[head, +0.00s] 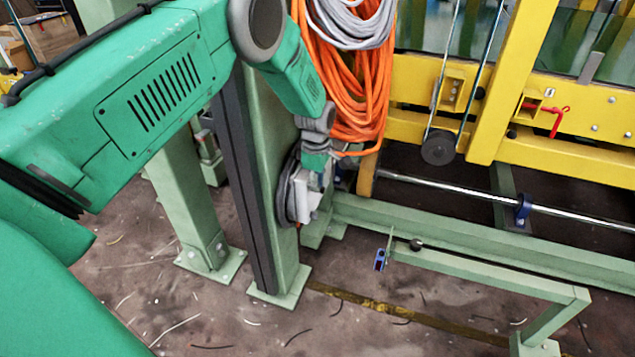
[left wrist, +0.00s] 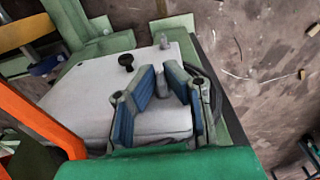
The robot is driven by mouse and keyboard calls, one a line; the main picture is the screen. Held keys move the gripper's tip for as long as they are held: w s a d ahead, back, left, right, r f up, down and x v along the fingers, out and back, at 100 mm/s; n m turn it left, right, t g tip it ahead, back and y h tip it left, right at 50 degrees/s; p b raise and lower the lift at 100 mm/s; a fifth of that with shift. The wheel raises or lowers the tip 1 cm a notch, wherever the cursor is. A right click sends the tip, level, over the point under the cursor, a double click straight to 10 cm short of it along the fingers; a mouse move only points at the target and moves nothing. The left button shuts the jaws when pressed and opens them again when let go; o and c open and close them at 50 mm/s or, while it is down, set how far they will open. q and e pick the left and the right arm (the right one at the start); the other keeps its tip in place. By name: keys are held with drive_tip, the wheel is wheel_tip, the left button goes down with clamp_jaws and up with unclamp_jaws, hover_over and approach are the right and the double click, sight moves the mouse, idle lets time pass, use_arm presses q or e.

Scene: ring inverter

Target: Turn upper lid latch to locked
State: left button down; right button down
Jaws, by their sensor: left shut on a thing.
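A pale grey box lid (left wrist: 90,95) fills the middle of the left wrist view. A black knob (left wrist: 126,61) and a grey post-like fitting (left wrist: 163,42) stand near its edge. My left gripper (left wrist: 164,78) is at the lid, with its blue-padded fingers close together on a small part mostly hidden between them. This part looks like a lid latch; its turn position cannot be read. In the head view my left gripper (head: 315,150) reaches down to the box (head: 312,200) on the green post, partly hidden by my arm. My right gripper is not in view.
Orange cable (head: 350,85) and grey cable (head: 345,20) hang close beside my left arm. A green post (head: 262,170) stands beside the box. A yellow frame (head: 560,115) is at the right, with a low green rail (head: 490,275) below it. Scraps litter the floor.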

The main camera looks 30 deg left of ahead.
use_arm(q)
drive_tip(key=t+p, duration=0.2)
drive_tip(key=p, duration=0.1)
drive_tip(key=shift+s+r+t+y, duration=0.2)
drive_tip(key=shift+t+y, duration=0.1)
drive_tip(key=shift+y, duration=0.1)
drive_tip(key=shift+s+d+f+t+y+b, duration=0.15)
drive_tip(key=shift+f+t+y+b, duration=0.3)
drive_tip(key=shift+t+b, duration=1.35)
drive_tip(key=shift+s+a+f+t+y+b, duration=0.2)
drive_tip(key=shift+t+y+b, duration=0.45)
drive_tip(key=shift+t, duration=2.35)
drive_tip(key=shift+s+d+f+t+y+b, duration=0.15)
drive_tip(key=shift+f+t+y+b, duration=0.3)
drive_tip(key=shift+t+b, duration=1.35)
drive_tip(key=shift+r+t+p, duration=0.1)
drive_tip(key=shift+t+p, duration=0.45)
drive_tip(key=shift+t, duration=0.15)
drive_tip(key=c, duration=1.7)
unclamp_jaws()
drive_tip(key=shift+w, duration=0.1)
drive_tip(key=shift+r, duration=0.1)
